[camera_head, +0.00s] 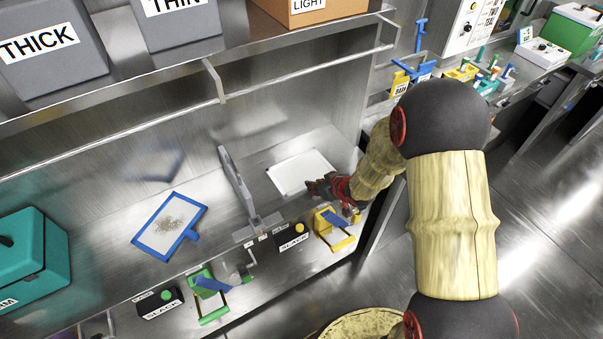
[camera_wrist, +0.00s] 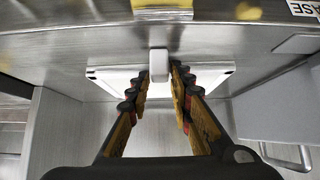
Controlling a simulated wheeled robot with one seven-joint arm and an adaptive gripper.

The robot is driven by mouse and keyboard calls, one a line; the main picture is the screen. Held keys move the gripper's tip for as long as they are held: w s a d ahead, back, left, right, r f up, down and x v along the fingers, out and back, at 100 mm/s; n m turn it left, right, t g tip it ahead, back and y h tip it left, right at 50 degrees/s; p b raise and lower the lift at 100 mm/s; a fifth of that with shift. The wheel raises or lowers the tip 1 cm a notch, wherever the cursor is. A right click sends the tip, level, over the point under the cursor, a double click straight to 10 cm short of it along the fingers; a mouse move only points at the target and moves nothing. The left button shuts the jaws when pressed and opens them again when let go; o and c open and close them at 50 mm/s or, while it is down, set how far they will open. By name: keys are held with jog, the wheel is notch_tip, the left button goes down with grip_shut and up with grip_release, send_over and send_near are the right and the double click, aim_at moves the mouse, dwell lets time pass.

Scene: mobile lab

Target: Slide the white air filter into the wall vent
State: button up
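The white air filter (camera_head: 297,170) is a flat square panel lying in the bay of the metal bench in the head view. In the wrist view the white panel (camera_wrist: 215,75) shows with a light grey tab (camera_wrist: 158,66) standing at its near middle. My gripper (camera_head: 326,185) is at the panel's right side in the head view. In the wrist view its fingers (camera_wrist: 159,84) are apart, one on each side of the tab, with a gap at the left finger; contact at the right finger is unclear. I cannot make out the wall vent.
A grey upright divider (camera_head: 235,185) stands left of the panel. A blue-framed tray (camera_head: 165,222) lies further left. A black box with an orange button (camera_head: 291,236) and a yellow stand (camera_head: 334,229) are at the front edge. A shelf with bins (camera_head: 50,50) hangs above.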

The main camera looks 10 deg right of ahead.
grip_shut()
dwell(0.3)
notch_tip(320, 180, up, 10)
jog(key=p, duration=0.4)
jog(key=shift+p, duration=0.4)
jog(key=shift+w, duration=0.1)
